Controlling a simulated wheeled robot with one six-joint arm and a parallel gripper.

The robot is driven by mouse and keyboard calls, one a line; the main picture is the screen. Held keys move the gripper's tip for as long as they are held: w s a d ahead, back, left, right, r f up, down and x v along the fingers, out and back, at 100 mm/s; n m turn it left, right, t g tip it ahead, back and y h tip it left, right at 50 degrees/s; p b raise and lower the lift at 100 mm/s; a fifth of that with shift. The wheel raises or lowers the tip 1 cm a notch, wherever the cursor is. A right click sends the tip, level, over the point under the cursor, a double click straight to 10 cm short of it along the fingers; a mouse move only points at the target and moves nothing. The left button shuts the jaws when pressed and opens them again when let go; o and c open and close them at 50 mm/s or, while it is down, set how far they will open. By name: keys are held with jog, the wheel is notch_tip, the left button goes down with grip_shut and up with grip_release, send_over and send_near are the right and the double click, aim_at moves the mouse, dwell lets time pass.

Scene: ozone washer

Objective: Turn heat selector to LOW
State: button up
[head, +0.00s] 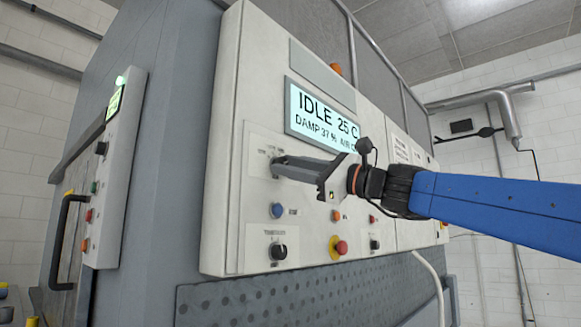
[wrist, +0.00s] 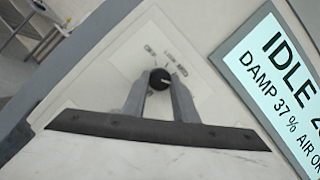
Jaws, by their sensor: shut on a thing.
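The heat selector is a small round black knob (wrist: 160,78) with a light pointer mark, on a pale label plate in the wrist view. Which label the pointer faces I cannot tell.
A lit display (head: 322,118) reads IDLE 25 C, right of the knob. Below are a blue button (head: 277,211), a black timer-like knob (head: 278,251) and a red button on yellow (head: 340,247). A side panel with a black handle (head: 62,240) stands at left.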

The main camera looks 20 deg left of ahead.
jog(key=shift+n, duration=0.4)
jog(key=shift+w+r+n+g+h, duration=0.15)
jog(key=shift+n+g+h, duration=0.5)
jog(key=shift+n, duration=1.9)
jog(key=shift+s+r+n+g+h, duration=0.2)
jog(key=shift+n+h, duration=0.8)
jog(key=shift+n, duration=1.6)
jog(key=shift+w+r+n+g+h, duration=0.2)
jog(key=shift+n+g+h, duration=0.5)
jog(key=shift+n, duration=1.85)
jog(key=shift+t+h, duration=0.25)
jog(key=o, duration=1.1)
jog(key=shift+c, duration=0.2)
